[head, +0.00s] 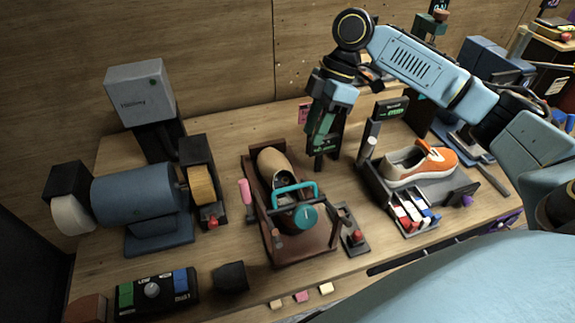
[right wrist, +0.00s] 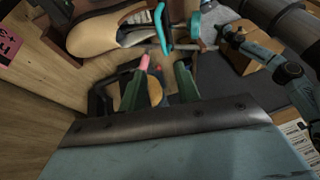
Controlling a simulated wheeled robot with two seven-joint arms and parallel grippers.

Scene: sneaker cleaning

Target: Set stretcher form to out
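The stretcher stands mid-bench as a dark red-brown frame (head: 322,240) with a beige shoe-shaped form (head: 275,160) in it. A teal handle and round teal knob (head: 305,216) are at its front end. The form also shows at the top of the right wrist view (right wrist: 95,35), beside the teal handle (right wrist: 161,25). My right gripper (head: 322,150) is above and behind the stretcher, to the right of the form and apart from it. Its green fingers (right wrist: 158,85) are spread with nothing held between them. A blue-grey arm, seemingly my left, shows in the right wrist view; its gripper (right wrist: 232,35) is too small to read.
A blue grinder (head: 140,200) stands left of the stretcher, with a control box (head: 155,291) in front. A red-button block (head: 354,238) is right of the stretcher. An orange-white sneaker (head: 420,163) sits on a stand farther right. The wooden wall closes the back.

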